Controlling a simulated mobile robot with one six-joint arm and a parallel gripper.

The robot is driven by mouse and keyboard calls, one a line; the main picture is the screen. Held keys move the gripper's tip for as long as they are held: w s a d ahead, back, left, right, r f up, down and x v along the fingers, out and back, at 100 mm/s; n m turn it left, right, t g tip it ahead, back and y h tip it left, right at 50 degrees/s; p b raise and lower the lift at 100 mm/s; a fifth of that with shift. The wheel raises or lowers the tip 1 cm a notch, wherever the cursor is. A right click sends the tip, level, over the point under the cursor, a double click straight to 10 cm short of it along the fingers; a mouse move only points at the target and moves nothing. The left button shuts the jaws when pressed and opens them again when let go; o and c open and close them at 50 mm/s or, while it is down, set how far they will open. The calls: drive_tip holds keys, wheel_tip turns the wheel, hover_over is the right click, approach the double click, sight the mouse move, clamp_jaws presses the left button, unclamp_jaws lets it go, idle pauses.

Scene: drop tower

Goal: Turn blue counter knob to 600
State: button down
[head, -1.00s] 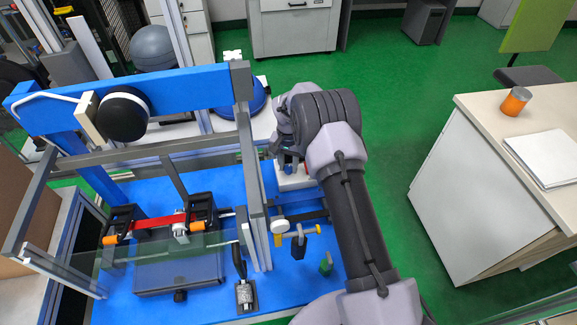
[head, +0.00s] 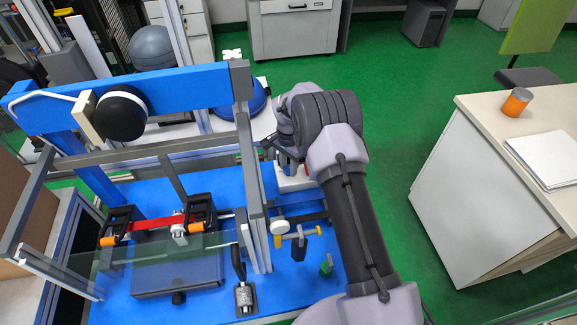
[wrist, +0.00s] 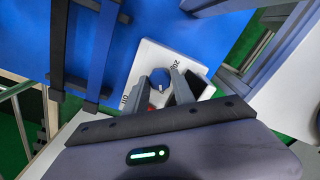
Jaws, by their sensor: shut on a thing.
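The counter is a white box (wrist: 148,55) on the blue base plate, with dark numbers on its face; one looks like 200, the rest are hard to read. The blue knob (wrist: 160,78) stands on its face, with a pale mark at its edge. My gripper (wrist: 160,85) is shut on the blue knob, one finger on either side. In the head view the white counter box (head: 295,184) shows beneath my gripper (head: 287,160), which mostly hides the knob. A red part shows beside the fingers in the wrist view.
The drop tower's grey upright (head: 253,200) and blue beam (head: 190,85) stand left of my arm. A yellow-handled part (head: 298,238) and a small green piece (head: 326,266) sit nearer on the plate.

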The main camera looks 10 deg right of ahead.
drive_tip(key=c, duration=1.1)
unclamp_jaws()
drive_tip(key=shift+o, duration=0.2)
wheel_tip(320, 180, up, 18)
drive_tip(key=p, duration=0.6)
drive_tip(key=shift+f+p, duration=0.25)
drive_tip(key=shift+p, duration=0.15)
drive_tip(key=s+a+r+n+t+y, duration=0.1)
drive_tip(key=s+r+n+t, duration=0.1)
drive_tip(key=s+r, duration=0.8)
drive_tip(key=s+a+r+n+t, duration=0.1)
drive_tip(key=s+r, duration=0.6)
drive_tip(key=r, duration=0.7)
drive_tip(key=s+a+n+t+y, duration=0.1)
drive_tip(key=s+n+t, duration=0.1)
drive_tip(key=s, duration=1.7)
drive_tip(key=shift+s+f+n+t, duration=0.25)
drive_tip(key=shift+n+t, duration=0.15)
drive_tip(key=shift+n, duration=0.2)
